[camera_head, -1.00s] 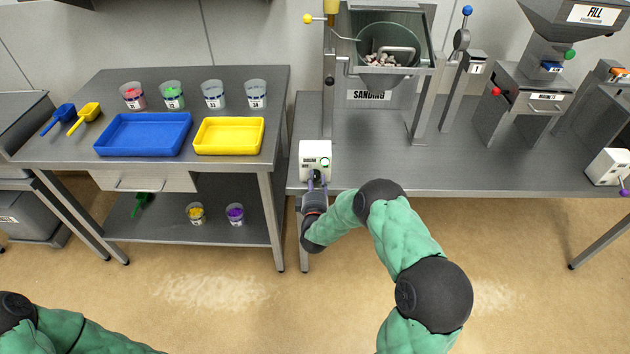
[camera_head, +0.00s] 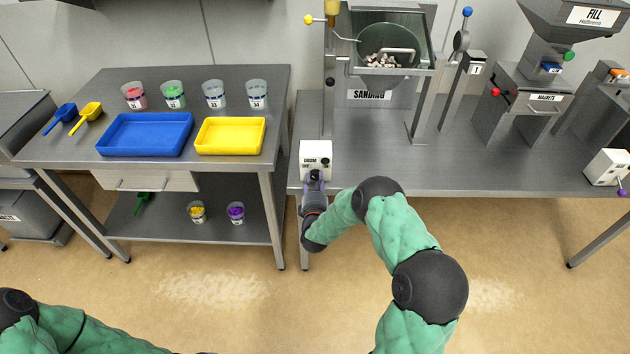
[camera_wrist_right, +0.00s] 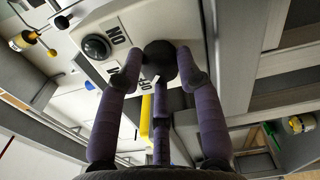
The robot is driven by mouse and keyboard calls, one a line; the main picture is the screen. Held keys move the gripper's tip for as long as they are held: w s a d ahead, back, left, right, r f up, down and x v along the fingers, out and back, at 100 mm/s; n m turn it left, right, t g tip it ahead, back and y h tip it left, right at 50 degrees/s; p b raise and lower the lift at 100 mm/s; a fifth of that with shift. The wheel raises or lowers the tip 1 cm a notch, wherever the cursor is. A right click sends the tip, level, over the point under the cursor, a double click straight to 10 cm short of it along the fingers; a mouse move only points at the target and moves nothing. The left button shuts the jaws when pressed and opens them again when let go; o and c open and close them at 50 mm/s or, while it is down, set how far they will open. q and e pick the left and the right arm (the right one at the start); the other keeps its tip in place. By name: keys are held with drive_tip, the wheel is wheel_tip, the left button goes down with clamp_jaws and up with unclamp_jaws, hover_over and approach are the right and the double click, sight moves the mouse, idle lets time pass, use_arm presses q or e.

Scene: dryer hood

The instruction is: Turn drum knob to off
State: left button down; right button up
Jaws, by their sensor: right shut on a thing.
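The white drum control box (camera_head: 316,153) sits at the front left corner of the sanding table. Its label reads DRUM, and a small dark round lamp shows on its face. In the right wrist view the dark round drum knob (camera_wrist_right: 160,60) sits between the purple fingers of my right gripper (camera_wrist_right: 165,75), which is shut on it. ON and OFF labels show beside the knob, with the OFF label close by its lower left. In the head view my right gripper (camera_head: 316,178) covers the knob. My left arm shows at the lower left; its gripper is out of view.
The sanding drum (camera_head: 388,58) stands behind the box on the sanding table (camera_head: 470,150). The left workbench (camera_head: 225,80) carries a blue tray (camera_head: 145,135), a yellow tray (camera_head: 230,136) and several cups. Another control box (camera_head: 607,167) is at the far right.

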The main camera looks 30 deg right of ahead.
drive_tip(key=shift+s+d+f, duration=0.2)
drive_tip(key=shift+s+f, duration=0.05)
idle(0.3)
drive_tip(key=o, duration=1.2)
drive_tip(key=shift+d, duration=0.1)
drive_tip(key=shift+c, duration=0.2)
drive_tip(key=shift+r, duration=0.15)
drive_tip(key=v, duration=1.2)
drive_tip(key=shift+w, duration=0.1)
